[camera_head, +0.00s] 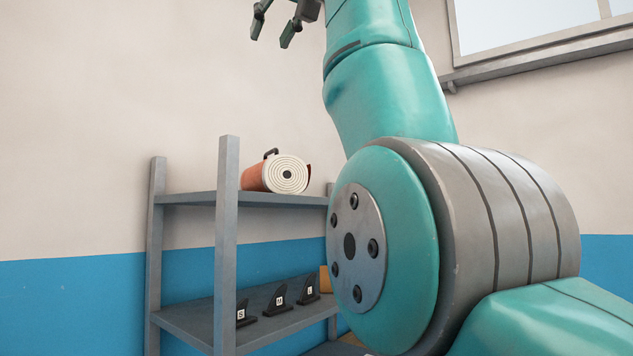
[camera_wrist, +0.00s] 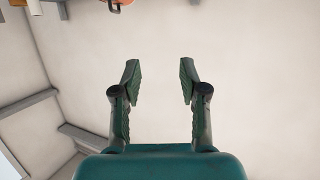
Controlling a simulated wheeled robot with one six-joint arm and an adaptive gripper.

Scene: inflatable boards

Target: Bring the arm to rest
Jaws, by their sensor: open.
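My gripper (camera_head: 274,28) is at the top of the head view, raised above the height of the shelf, against the pale wall. In the wrist view my gripper (camera_wrist: 159,85) has its two dark green fingers spread apart with nothing between them. Only pale wall shows behind the fingers. My teal arm fills the right half of the head view and hides part of the shelf.
A grey shelf rack (camera_head: 228,240) stands at the left. A rolled orange-and-white board (camera_head: 287,174) lies on its top shelf. Several black fins (camera_head: 279,297) marked S, M and L stand on a lower shelf. A window (camera_head: 530,25) is at upper right.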

